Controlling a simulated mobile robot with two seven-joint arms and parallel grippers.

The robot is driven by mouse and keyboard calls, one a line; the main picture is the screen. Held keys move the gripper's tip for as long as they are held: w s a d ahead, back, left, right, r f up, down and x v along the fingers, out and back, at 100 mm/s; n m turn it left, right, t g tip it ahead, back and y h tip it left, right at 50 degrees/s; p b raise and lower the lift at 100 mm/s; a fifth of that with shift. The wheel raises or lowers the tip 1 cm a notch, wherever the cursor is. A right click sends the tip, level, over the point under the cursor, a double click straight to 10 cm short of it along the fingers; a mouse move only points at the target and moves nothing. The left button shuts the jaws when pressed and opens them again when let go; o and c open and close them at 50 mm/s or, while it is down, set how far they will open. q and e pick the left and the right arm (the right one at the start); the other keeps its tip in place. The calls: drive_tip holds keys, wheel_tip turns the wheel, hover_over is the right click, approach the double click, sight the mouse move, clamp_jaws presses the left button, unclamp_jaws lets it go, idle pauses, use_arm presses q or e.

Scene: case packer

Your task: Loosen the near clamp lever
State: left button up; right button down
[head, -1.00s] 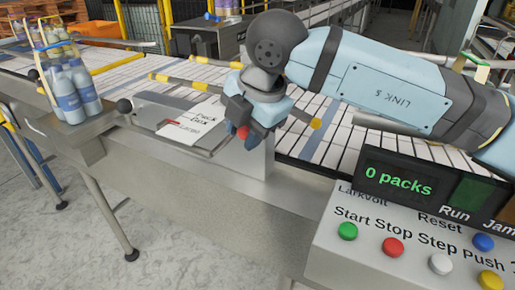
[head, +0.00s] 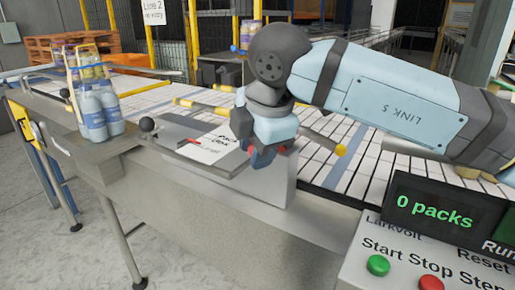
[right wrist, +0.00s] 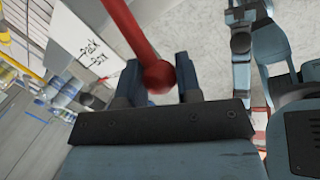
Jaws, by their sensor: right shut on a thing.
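A red clamp lever with a round knob (right wrist: 158,74) shows in the right wrist view, between the two fingers of my right gripper (right wrist: 159,78). The gripper is shut on this lever. In the head view my right gripper (head: 263,156) points down at the near edge of the machine, beside the "Pack box" plate (head: 212,148). It hides most of the lever there; only small red bits show beside the fingers. My left gripper is not seen in the head view.
A control panel (head: 395,250) with coloured buttons and a "0 packs" display (head: 435,212) stands at the near right. Bottles (head: 98,112) stand at the left end. Yellow-tipped rods (head: 341,150) reach over the white conveyor (head: 350,165). Grey floor lies at the near left.

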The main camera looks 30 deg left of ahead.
drive_tip(key=c, duration=0.8)
unclamp_jaws()
drive_tip(key=shift+a, duration=0.1)
drive_tip(key=v, duration=1.4)
drive_tip(key=shift+a, duration=0.1)
